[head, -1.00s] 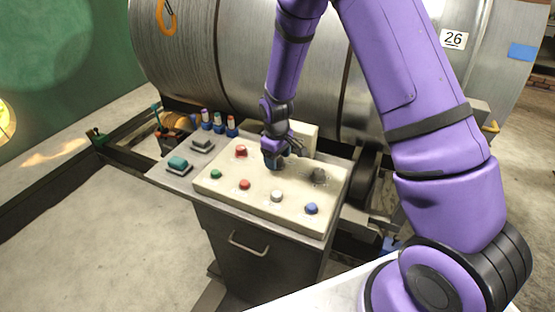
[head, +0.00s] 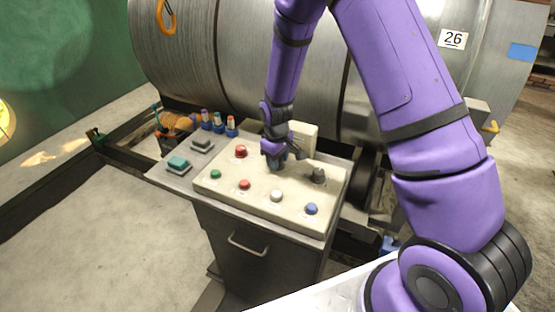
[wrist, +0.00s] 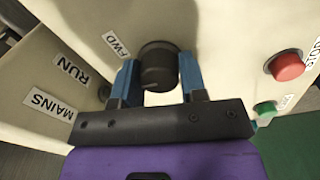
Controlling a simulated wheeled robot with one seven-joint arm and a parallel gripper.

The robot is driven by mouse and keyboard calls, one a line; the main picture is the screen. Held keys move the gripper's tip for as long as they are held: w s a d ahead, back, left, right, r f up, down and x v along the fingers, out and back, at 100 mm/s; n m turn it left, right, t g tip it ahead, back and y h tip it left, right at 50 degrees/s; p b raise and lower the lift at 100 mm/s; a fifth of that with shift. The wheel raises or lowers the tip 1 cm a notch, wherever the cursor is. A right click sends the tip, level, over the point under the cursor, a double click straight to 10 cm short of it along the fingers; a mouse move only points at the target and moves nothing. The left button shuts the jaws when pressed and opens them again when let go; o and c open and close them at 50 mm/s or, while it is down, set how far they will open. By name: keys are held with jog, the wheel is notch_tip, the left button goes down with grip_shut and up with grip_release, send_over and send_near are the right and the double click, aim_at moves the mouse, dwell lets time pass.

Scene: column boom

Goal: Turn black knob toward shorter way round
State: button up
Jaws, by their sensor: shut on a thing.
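The black knob (wrist: 158,66) stands on the cream control panel (head: 229,187), with a FWD label beside it in the wrist view. My gripper (wrist: 159,72) is shut on the black knob, with one blue finger on each side of it. In the head view my gripper (head: 275,163) is over the upper middle of the panel and hides the knob. The knob's pointer and angle are not clear.
A second dark knob (head: 317,175) stands to the right of my gripper. Red (head: 241,151), green (head: 215,174), white (head: 277,196) and blue (head: 311,208) buttons are around. A cream box (head: 304,138) and a large metal drum (head: 215,60) are behind.

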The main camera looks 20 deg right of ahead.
jog(key=m, duration=0.4)
jog(key=shift+m, duration=2.2)
jog(key=o, duration=0.9)
jog(key=r, duration=1)
jog(key=shift+w+a+r, duration=0.1)
jog(key=shift+a+r, duration=0.1)
jog(key=shift+r, duration=0.2)
